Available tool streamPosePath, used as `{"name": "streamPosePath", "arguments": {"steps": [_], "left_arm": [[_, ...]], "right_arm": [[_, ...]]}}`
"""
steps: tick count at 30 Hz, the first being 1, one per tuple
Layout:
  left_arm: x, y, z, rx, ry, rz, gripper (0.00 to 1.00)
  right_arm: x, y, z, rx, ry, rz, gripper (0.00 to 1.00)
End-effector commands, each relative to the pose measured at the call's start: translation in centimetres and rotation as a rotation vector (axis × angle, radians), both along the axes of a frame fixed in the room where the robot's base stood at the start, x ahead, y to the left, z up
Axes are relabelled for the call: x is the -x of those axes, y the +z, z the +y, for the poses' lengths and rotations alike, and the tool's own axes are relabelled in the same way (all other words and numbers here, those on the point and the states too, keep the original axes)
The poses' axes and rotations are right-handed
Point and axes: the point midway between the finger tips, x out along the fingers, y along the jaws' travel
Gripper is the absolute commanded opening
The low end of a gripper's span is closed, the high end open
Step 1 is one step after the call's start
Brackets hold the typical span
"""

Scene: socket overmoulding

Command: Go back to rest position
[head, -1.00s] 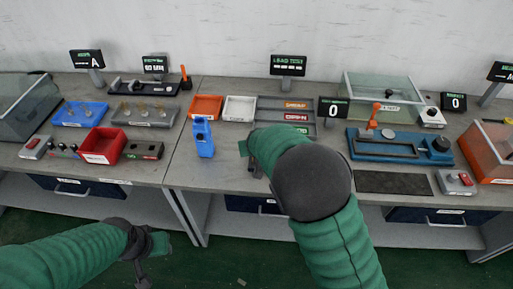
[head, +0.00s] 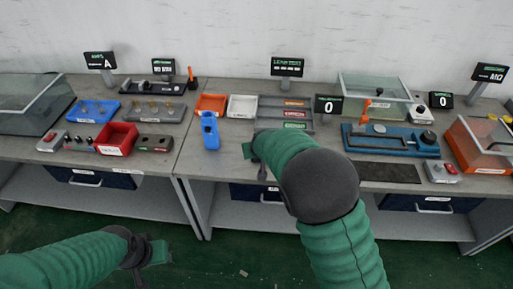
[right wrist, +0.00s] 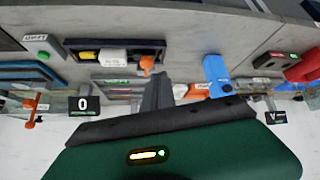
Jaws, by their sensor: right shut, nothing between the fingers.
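My right arm reaches in from the lower right of the head view. Its gripper (head: 260,168) is at the front edge of the grey bench (head: 220,170), mostly hidden by my forearm. In the right wrist view the gripper's fingers (right wrist: 157,92) are together with nothing between them. My left gripper (head: 142,265) is low at the lower left of the head view, in front of the bench and below its top. Its fingers are dark and small, so I cannot tell their opening.
A blue stand (head: 210,130) is left of my right gripper. A red bin (head: 117,138), orange tray (head: 210,103), white tray (head: 242,106) and blue fixture (head: 392,140) stand on the bench. A glass-sided orange box (head: 470,150) is at right.

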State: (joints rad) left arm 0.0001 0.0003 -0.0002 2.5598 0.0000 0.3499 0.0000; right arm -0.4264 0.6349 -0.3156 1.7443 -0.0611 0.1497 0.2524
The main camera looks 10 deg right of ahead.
Motion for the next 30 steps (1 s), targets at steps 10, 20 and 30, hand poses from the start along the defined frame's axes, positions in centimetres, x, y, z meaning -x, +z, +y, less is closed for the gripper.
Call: {"name": "streamPosePath", "arguments": {"steps": [10,20,30], "left_arm": [[0.0,0.0,0.0,0.0,0.0,0.0,0.36],[0.0,0.0,0.0,0.0,0.0,0.0,0.36],[0.0,0.0,0.0,0.0,0.0,0.0,0.36]], "right_arm": [[5.9,0.2,-3.0,-0.033,-0.042,0.096,0.0],[28.0,-0.8,-6.9,-0.076,-0.034,0.396,0.0],[30.3,-1.2,-7.0,-0.073,-0.027,0.429,0.0]]}}
